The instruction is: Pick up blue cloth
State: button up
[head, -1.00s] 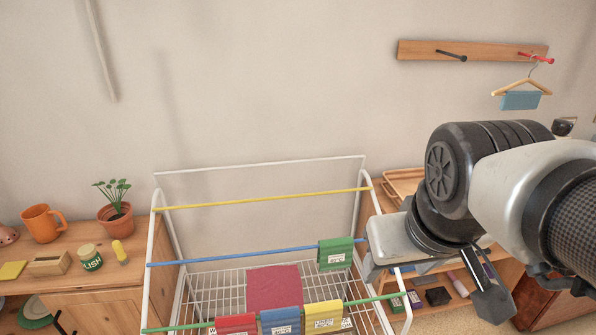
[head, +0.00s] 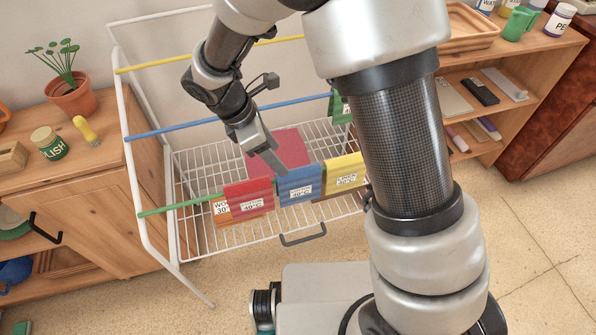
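The blue cloth (head: 300,187) hangs over the green rod (head: 180,206) at the front of the white drying rack, with a white label on its face. It hangs between a red cloth (head: 249,198) and a yellow cloth (head: 345,175). My gripper (head: 272,160) points down just above and behind the blue cloth's upper left edge in the picture. I see it nearly edge-on, so its opening and any contact with the cloth cannot be made out.
The rack also has a blue rod (head: 190,126) and a yellow rod (head: 150,65). A dark red cloth (head: 285,148) lies on its wire shelf. A green cloth (head: 338,106) is partly hidden by my arm. Wooden furniture stands on both sides.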

aim_at(298, 184)
jog(key=b+x, duration=0.3)
jog(key=x, duration=1.2)
jog(key=shift+b, duration=0.3)
jog(key=shift+w, duration=0.15)
jog(key=c, duration=1.2)
